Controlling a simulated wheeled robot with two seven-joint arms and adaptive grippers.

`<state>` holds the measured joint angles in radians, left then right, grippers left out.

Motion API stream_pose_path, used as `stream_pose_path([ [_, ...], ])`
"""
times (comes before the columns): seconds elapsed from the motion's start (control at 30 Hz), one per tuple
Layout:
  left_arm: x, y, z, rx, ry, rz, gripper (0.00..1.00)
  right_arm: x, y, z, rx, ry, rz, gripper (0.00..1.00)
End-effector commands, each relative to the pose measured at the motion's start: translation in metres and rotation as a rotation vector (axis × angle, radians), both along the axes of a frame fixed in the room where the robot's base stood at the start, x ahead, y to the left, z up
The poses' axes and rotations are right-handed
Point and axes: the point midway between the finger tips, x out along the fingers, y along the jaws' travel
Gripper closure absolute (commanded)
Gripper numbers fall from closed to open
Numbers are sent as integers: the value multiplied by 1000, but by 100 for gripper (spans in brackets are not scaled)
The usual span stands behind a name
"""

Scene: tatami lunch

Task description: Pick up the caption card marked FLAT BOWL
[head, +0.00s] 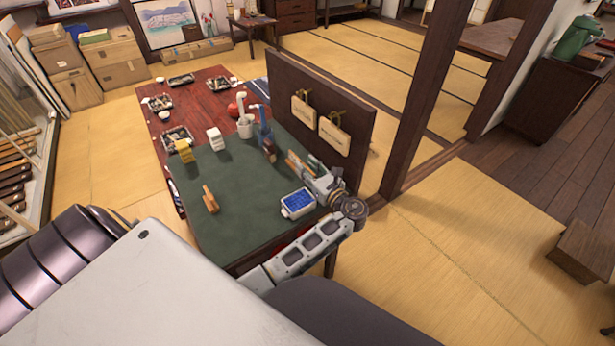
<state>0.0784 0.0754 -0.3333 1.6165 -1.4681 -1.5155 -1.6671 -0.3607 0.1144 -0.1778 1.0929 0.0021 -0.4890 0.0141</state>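Two cream caption cards hang from brass-coloured hooks on an upright dark wood board at the table's right edge, a left card (303,109) and a right card (333,136). Their lettering is too small to read, so I cannot tell which says FLAT BOWL.
The green mat (235,215) carries a blue-topped tray (297,204), a brown wooden piece (210,199), a white block (215,139), a yellow item (184,151) and a white cup (245,128). A dark wooden post (425,95) stands right of the board.

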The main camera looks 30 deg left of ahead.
Motion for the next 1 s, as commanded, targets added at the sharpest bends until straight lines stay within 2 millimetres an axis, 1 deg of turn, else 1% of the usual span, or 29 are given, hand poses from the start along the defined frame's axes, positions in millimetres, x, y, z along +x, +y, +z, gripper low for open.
stream_pose_path([
  [0.13,0,0,0,0,0,0,67,1,-10,0,-12,0,3,60],
  [0.23,0,0,0,0,0,0,80,3,-14,0,-16,-3,4,60],
  [0.4,0,0,0,0,0,0,100,6,-13,1,-15,-6,4,60],
  [0.87,0,1,1,0,0,0,100,6,0,2,0,-7,1,60],
  [1.0,2,3,3,0,0,0,100,2,1,2,2,-4,0,60],
])
